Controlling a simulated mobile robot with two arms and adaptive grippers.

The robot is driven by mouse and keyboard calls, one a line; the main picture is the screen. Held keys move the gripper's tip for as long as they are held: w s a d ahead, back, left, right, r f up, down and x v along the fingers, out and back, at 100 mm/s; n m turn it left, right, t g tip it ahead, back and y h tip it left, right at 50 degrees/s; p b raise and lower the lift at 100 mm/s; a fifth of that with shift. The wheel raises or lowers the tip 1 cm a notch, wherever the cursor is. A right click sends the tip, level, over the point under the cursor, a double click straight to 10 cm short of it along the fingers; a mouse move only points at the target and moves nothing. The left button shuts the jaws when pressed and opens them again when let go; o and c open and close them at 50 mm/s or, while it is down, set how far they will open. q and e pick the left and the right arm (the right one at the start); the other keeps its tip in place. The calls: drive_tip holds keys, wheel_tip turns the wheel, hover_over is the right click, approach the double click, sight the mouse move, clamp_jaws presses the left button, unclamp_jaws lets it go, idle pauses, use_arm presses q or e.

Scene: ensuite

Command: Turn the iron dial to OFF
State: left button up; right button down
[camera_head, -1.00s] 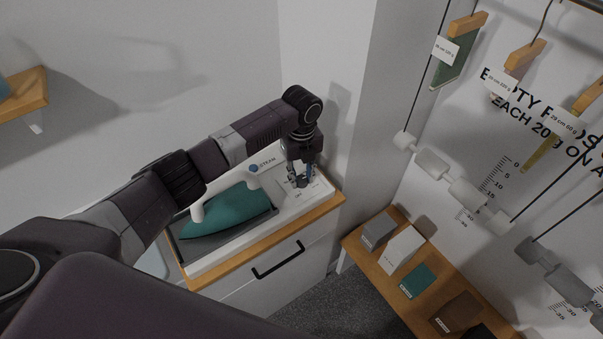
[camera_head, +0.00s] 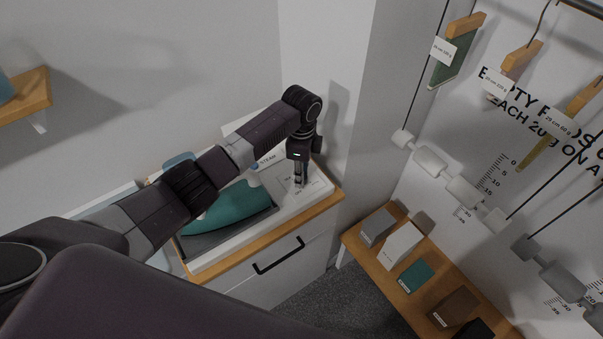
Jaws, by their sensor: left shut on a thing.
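The iron (camera_head: 229,211) has a teal body and lies on a white base (camera_head: 215,261) on top of a wood-topped cabinet. My left arm reaches over it from the left. My left gripper (camera_head: 299,184) points down at the right end of the base, where the dial panel (camera_head: 318,186) with small print shows. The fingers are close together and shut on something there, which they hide. The dial itself and its setting cannot be made out. My right gripper is not in view.
The cabinet (camera_head: 285,287) has a black handle. A white wall corner stands close behind the gripper. A low wooden shelf (camera_head: 408,293) with several small boxes is at the right. Hanging tagged pieces and grey weights fill the right wall.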

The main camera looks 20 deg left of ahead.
use_arm(q)
drive_tip(key=n, duration=0.4)
drive_tip(key=shift+w+r+n, duration=0.15)
drive_tip(key=shift+n, duration=0.15)
drive_tip(key=n, duration=0.4)
drive_tip(key=shift+n, duration=0.3)
drive_tip(key=n, duration=0.4)
drive_tip(key=shift+n, duration=0.3)
drive_tip(key=n, duration=1.2)
drive_tip(key=shift+n, duration=0.3)
drive_tip(key=n, duration=0.4)
drive_tip(key=shift+n, duration=2.5)
